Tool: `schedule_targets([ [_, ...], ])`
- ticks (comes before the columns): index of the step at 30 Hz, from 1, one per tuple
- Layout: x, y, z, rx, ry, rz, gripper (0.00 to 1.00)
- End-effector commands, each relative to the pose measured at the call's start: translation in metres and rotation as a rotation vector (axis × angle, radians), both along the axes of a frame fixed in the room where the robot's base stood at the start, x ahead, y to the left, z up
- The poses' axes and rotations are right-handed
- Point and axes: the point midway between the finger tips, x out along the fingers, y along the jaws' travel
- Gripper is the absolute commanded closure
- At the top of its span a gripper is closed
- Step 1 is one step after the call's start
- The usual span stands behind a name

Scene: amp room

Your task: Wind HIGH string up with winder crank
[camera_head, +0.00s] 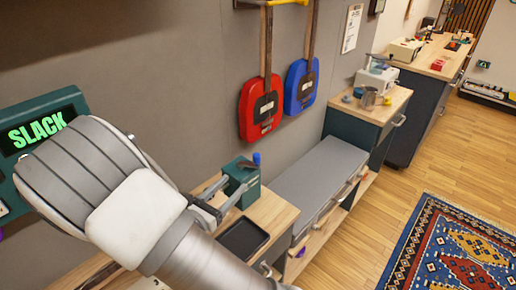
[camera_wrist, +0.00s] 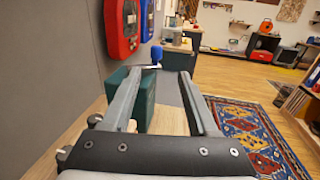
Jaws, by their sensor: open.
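A small dark green box (camera_head: 241,177), which looks like the winder, stands on the wooden counter by the wall. A blue crank knob (camera_head: 257,158) sticks up at its right side. In the wrist view the green box (camera_wrist: 151,98) shows partly behind my left finger, and the blue knob (camera_wrist: 156,54) rises on a thin metal arm just beyond the fingertips. My gripper (camera_head: 222,203) is open and empty, close in front of the box. In the wrist view its fingers (camera_wrist: 158,78) are spread apart. A green display (camera_head: 40,128) at left reads SLACK; my arm covers part of it. No string is clearly visible.
A black tray (camera_head: 243,238) lies on the counter right of my gripper. A red (camera_head: 261,106) and a blue (camera_head: 301,86) stringed instrument hang on the wall above. A grey-topped bench (camera_head: 318,178) adjoins the counter. The floor beside the patterned rug (camera_head: 450,245) is clear.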

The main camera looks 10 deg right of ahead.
Motion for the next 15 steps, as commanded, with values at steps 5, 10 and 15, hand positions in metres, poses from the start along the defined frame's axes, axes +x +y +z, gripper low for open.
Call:
schedule_targets([
  [5,0.006,0.0,-0.002,-0.02,0.001,0.021,0.4],
  [10,0.024,-0.019,-0.002,-0.02,0.003,0.016,0.4],
  [15,0.051,-0.045,-0.002,-0.018,0.002,0.015,0.4],
])
